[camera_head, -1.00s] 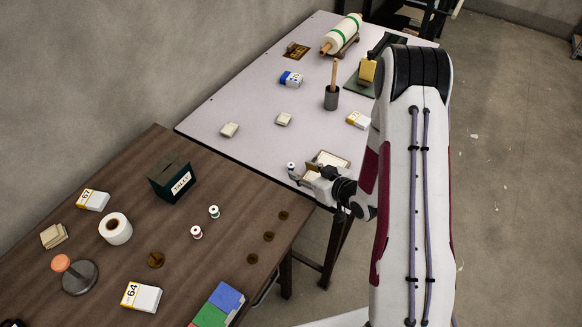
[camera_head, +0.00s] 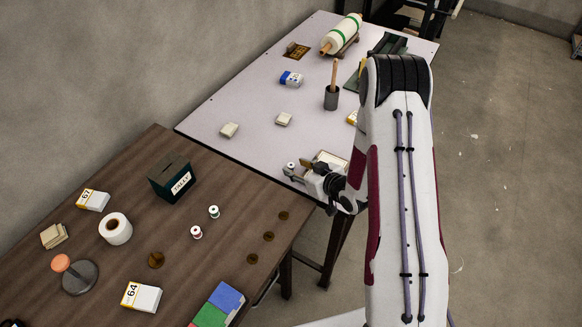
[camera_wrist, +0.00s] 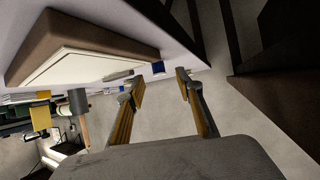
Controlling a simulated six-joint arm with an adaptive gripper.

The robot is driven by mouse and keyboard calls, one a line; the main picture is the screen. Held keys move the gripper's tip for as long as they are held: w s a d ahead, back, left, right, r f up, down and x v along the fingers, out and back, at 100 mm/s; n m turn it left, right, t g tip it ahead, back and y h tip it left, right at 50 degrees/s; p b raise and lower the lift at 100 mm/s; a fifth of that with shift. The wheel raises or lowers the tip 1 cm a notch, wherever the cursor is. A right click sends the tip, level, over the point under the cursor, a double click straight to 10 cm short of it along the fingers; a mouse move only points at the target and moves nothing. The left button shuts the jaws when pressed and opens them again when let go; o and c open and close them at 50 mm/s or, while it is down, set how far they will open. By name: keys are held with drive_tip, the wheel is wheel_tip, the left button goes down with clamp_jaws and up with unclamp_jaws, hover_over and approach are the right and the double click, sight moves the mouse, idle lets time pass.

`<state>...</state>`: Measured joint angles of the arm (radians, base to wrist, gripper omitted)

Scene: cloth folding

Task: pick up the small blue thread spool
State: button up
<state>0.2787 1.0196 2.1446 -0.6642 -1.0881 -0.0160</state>
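The small blue thread spool (camera_wrist: 158,67) shows in the wrist view as a blue patch just beyond the fingertips, roughly in line with the gap between them. In the head view a small spool with a pale top (camera_head: 291,165) stands near the front edge of the white table (camera_head: 245,95); its blue part is hard to make out there. My gripper (camera_wrist: 160,80) is open and empty, with its two fingers apart. In the head view my gripper (camera_head: 295,170) is low at the table edge, close around or beside the spool; contact cannot be told.
A shallow tray (camera_head: 328,160) lies right beside my gripper, partly hidden by it. On the brown table (camera_head: 120,185) stand a spool with red thread (camera_head: 196,232), a spool with green thread (camera_head: 214,212) and a dark box (camera_head: 172,176). A grey cup (camera_head: 331,98) stands farther back.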

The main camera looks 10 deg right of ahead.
sight(291, 168)
drive_tip(key=shift+x, duration=1.25)
drive_tip(key=c, duration=0.8)
